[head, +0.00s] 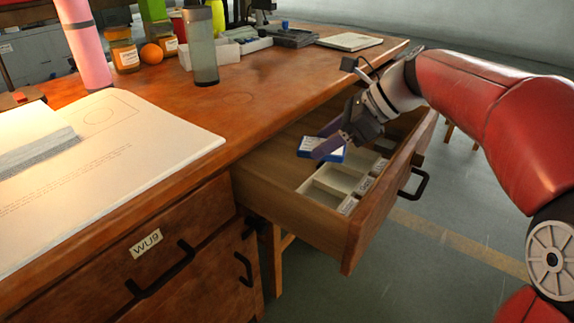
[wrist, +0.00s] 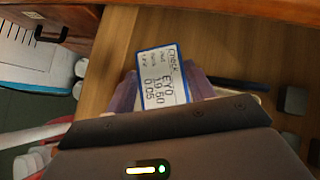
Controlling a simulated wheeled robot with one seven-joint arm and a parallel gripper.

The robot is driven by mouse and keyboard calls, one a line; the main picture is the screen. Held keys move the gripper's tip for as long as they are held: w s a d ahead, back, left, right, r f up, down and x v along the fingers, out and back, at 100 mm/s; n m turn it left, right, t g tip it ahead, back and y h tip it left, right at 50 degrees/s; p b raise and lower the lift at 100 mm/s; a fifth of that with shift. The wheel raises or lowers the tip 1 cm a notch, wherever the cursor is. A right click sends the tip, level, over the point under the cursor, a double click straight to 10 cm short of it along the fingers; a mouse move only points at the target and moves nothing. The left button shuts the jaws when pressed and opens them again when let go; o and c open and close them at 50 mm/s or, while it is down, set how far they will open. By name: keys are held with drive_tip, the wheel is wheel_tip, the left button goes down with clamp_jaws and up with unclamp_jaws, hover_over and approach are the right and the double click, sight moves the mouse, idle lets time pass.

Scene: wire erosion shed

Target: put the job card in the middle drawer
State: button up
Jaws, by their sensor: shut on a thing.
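The job card (head: 306,147) is a small white card with a blue border. In the wrist view the card (wrist: 160,75) shows the printed words "Check" and "EYO" with some numbers. My gripper (head: 328,149) is shut on the card, with its purple fingers at the card's lower part in the wrist view (wrist: 162,98). The card is over the inside of an open wooden drawer (head: 290,190); whether it touches anything there is unclear. The drawer's position in a stack cannot be told. Its far part is hidden behind my gripper and arm.
A pale divided tray (head: 322,196) with labelled compartments lies in the drawer. A shut drawer labelled WU9 (head: 150,250) is at left. The wooden bench top (head: 240,110) holds a grey bottle (head: 203,50), jars, an orange (head: 152,53) and a large paper sheet (head: 110,165).

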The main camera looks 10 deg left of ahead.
wheel_tip(320, 180, down, 6)
drive_tip(key=shift+f+b, duration=0.1)
drive_tip(key=shift+b, duration=0.6)
drive_tip(key=a, duration=0.3)
drive_tip(key=shift+r, duration=0.35)
drive_tip(key=shift+a, duration=0.85)
drive_tip(key=a, duration=0.1)
drive_tip(key=a+b, duration=0.1)
drive_tip(key=a, duration=0.1)
drive_tip(key=shift+a+f, duration=0.2)
drive_tip(key=shift+f, duration=0.35)
drive_tip(key=shift+f, duration=0.6)
drive_tip(key=o, duration=1)
drive_tip(key=shift+o, duration=0.2)
